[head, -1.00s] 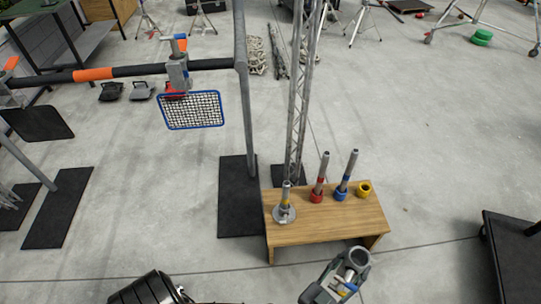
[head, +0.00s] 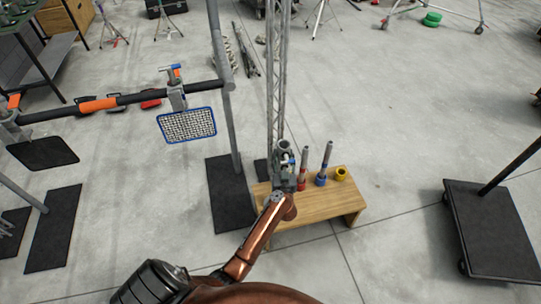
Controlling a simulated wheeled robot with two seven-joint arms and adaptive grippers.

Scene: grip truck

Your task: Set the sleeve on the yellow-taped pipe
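The sleeve (head: 284,150) is a grey hollow collar with a blue-and-white fitting on its side. It stands about upright over the left end of the wooden bench (head: 327,207). My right gripper (head: 284,172), at the end of the copper arm, appears shut on it, though the fingers are hard to make out. The yellow-taped pipe is hidden behind the sleeve and gripper. I cannot tell whether the sleeve is around the pipe or only above it. My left gripper is not in view.
A red-ringed pipe (head: 304,163) stands just right of the sleeve, then a blue-ringed pipe (head: 325,162) and a loose yellow ring (head: 341,174). A lattice tower (head: 278,80) rises behind the bench. A dark wheeled cart (head: 490,228) stands at right, with clear floor between.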

